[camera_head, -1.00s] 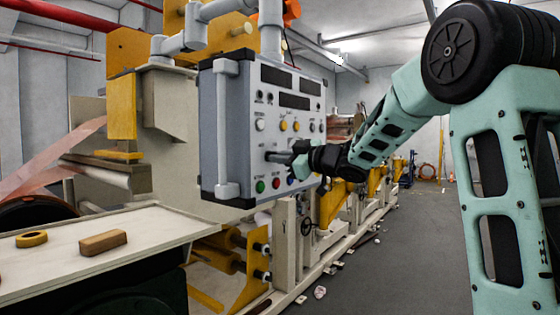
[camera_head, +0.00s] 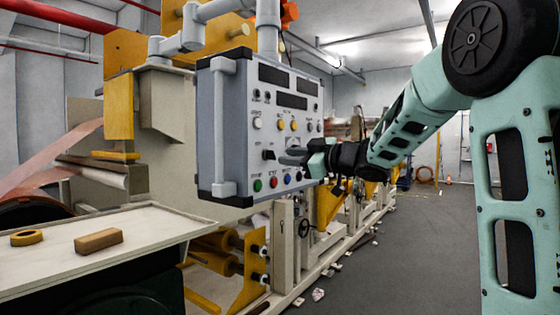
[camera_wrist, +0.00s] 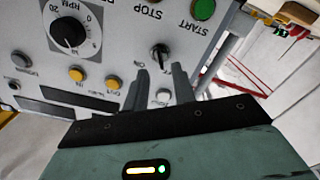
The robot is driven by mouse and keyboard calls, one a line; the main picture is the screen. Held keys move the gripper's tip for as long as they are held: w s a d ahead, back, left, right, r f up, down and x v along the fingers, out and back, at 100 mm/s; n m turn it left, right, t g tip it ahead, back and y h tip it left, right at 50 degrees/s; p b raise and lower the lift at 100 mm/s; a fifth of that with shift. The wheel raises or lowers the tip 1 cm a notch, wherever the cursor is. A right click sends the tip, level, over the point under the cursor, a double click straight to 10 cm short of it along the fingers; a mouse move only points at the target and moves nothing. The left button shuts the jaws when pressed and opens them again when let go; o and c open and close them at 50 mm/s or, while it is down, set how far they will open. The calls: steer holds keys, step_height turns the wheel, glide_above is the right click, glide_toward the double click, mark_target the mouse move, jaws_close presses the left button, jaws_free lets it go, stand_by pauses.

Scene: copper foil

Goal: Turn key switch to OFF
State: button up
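A black switch (camera_head: 268,154), which looks like the key switch, sits on the grey control panel (camera_head: 220,125), left of my gripper in the head view. In the wrist view the panel appears upside down, and the switch (camera_wrist: 158,52) lies just beyond my fingertips, with its handle roughly upright in the picture. I cannot read its position label. My gripper (camera_head: 287,155) faces the panel, close to the switch. In the wrist view my gripper (camera_wrist: 159,70) has its two fingers apart with nothing between them. The fingers appear clear of the switch.
A black RPM dial (camera_wrist: 68,32), yellow buttons (camera_wrist: 77,73), a white button (camera_wrist: 163,97) and a green START button (camera_wrist: 204,8) surround the switch. A white handle (camera_head: 225,130) runs down the panel's left edge. Open floor (camera_head: 405,240) lies right of the machine.

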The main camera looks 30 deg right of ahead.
steer(key=b+v, duration=0.2)
steer(key=v, duration=1)
steer(key=shift+s, duration=0.3)
steer(key=shift+d, duration=0.1)
steer(key=w+a+f+m+g+h, duration=0.1)
steer(key=w+a+f+m+h, duration=0.1)
steer(key=w+a+f, duration=0.4)
steer(key=w+a+f+m+g+h, duration=0.1)
steer(key=w+a+f+m, duration=0.15)
steer(key=a, duration=0.45)
steer(key=s+a+f+g+h, duration=0.1)
steer(key=s+a+f+g, duration=0.45)
steer(key=a+f, duration=0.7)
steer(key=s+a+f+g, duration=0.3)
steer(key=s+f, duration=0.1)
steer(key=s, duration=0.4)
steer(key=s+a+f+n+g+h, duration=0.1)
steer(key=s+a+f+g, duration=0.2)
steer(key=s, duration=0.6)
steer(key=s+a+f+n+g, duration=0.1)
steer(key=s+a+f+g, duration=0.2)
steer(key=s, duration=0.6)
step_height(320, 180, down, 2)
steer(key=shift+f+h, duration=0.2)
steer(key=shift+h, duration=0.1)
